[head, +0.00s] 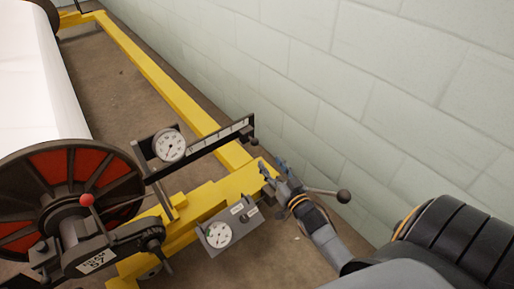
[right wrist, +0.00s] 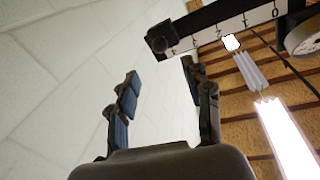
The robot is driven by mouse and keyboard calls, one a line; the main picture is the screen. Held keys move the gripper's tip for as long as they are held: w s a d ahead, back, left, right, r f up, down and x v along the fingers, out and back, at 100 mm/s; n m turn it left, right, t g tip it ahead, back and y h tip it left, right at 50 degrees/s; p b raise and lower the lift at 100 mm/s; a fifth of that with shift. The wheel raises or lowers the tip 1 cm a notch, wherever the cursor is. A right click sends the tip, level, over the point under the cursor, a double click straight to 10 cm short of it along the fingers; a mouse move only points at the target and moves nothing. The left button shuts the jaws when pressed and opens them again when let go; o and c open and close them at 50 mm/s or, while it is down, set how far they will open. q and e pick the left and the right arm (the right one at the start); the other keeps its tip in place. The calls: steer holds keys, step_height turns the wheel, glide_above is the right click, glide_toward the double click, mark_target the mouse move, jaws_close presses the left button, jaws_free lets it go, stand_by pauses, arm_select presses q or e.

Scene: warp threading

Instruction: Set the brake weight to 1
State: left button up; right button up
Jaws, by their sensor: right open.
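A black beam with a white numbered scale (head: 220,136) slants up to the right from the machine. A dark block with a round knob (head: 254,142) sits at its far right end and looks like the brake weight. In the right wrist view the scale (right wrist: 232,28) crosses the top, with 0 and 1 towards the right, and the dark block (right wrist: 160,38) is at its left end, far from the 1. My right gripper (head: 273,167) is open and empty, below and right of the block, apart from it. My left gripper is not in view.
A round dial (head: 169,146) stands at the beam's left end; a grey box with a second dial (head: 218,234) is below. A ball-ended lever (head: 343,196) sticks out beside my right gripper. A block wall (head: 400,95) closes the right side.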

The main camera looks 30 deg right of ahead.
mark_target(251, 138)
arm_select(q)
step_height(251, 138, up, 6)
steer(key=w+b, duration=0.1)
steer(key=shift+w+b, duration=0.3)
arm_select(e)
steer(key=w+d, duration=0.1)
steer(key=w, duration=0.9)
steer(key=shift+w, duration=0.2)
steer(key=shift+d, duration=0.1)
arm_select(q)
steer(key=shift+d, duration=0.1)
arm_select(e)
jaws_close()
